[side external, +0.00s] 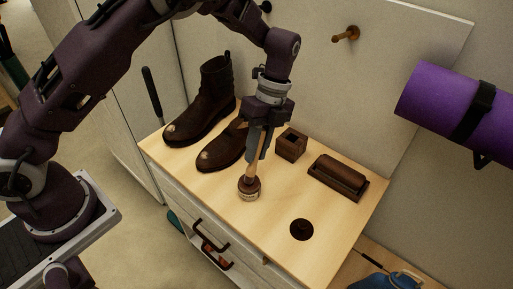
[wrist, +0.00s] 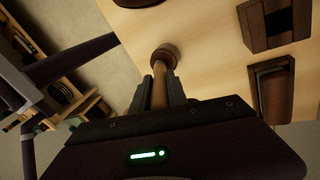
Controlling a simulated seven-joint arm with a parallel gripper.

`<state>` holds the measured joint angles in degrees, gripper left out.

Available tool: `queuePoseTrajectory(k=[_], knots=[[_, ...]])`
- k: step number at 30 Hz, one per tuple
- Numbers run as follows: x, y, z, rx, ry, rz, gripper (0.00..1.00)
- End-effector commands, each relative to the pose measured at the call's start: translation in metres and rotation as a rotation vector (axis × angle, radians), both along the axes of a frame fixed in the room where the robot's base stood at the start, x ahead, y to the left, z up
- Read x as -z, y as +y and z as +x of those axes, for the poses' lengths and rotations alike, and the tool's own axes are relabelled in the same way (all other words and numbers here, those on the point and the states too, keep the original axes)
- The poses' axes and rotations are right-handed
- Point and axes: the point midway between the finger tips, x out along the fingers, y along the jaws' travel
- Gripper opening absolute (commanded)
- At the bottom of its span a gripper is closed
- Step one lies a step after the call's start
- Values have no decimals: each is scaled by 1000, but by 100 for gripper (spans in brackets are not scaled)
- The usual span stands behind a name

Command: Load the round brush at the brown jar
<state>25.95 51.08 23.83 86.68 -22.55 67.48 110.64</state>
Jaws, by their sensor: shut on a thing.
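My gripper (side external: 257,148) points down over the wooden top and is shut on the pale wooden handle of the round brush (side external: 251,165). In the wrist view, the handle (wrist: 160,92) stands between the two fingers (wrist: 160,85).
Two dark boots with pale scuffed toes (side external: 205,158) stand left of my gripper. A small square wooden box (side external: 291,145) and a brown block on a base (side external: 338,178) are to the right. A dark round disc or hole (side external: 302,230) is near the front edge.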

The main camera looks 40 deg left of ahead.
Motion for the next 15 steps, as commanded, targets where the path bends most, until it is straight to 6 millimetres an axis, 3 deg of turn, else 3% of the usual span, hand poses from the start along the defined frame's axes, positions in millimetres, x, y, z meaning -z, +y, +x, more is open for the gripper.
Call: queuePoseTrajectory(k=[5, 15], knots=[[0, 0, 0, 1, 1, 2, 0], [-35, 0, 1, 0, -2, 0, 0]])
